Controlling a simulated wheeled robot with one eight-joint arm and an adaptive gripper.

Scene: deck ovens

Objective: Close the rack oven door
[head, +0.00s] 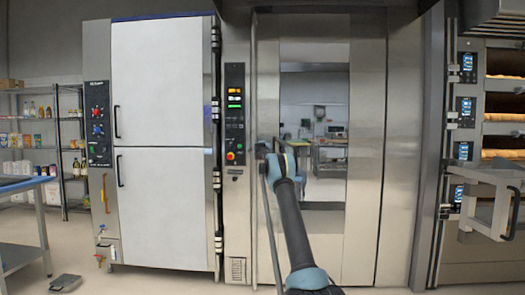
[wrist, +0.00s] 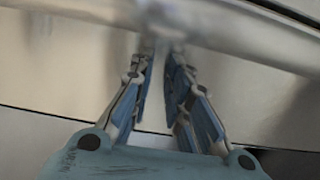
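The rack oven door (head: 367,120) is the tall steel door with a long window in the middle of the head view. It looks nearly flush with its frame; I cannot tell whether a small gap is left. Its long upright handle (head: 272,240) runs down the left side. My gripper (head: 266,152) is at the handle at about mid-height. In the wrist view, the handle (wrist: 245,38) crosses just beyond the fingertips of my gripper (wrist: 162,60). The fingers are partly open, with a narrow gap between them. Blur at the tips hides whether they touch the handle.
A control panel (head: 234,115) is left of the door, beside a white two-door cabinet (head: 163,80). Deck ovens (head: 500,120) with an open, protruding door (head: 485,178) stand at the right. A steel table (head: 22,186) and shelves (head: 70,140) are at the far left.

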